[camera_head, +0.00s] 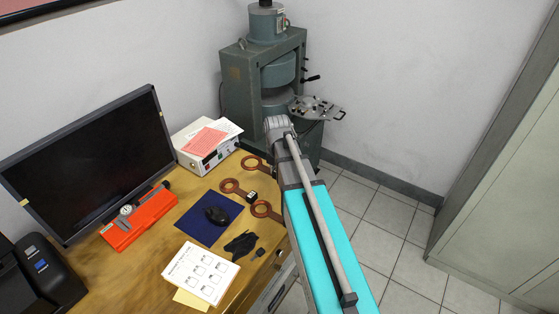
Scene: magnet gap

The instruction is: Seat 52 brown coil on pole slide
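Three flat brown ring-shaped coils with short handles lie on the right part of the wooden desk: a far coil (250,162), a middle coil (229,186) and a near coil (262,210). Any number on them is too small to read. The grey-green magnet (236,85) stands in the corner, with a round pole above a gap. A grey plate with small parts and a handle (320,109), possibly the pole slide, sticks out at its right. My arm reaches up from the lower right, its wrist in front of the magnet's base. My gripper's fingers are not visible.
The desk (160,237) holds a monitor (90,160), a white instrument box (212,155) with papers, an orange caliper case (140,220), a blue mat (192,215) with a mouse, and a printed sheet (200,272). A cabinet (510,190) stands right; tiled floor (390,220) is clear.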

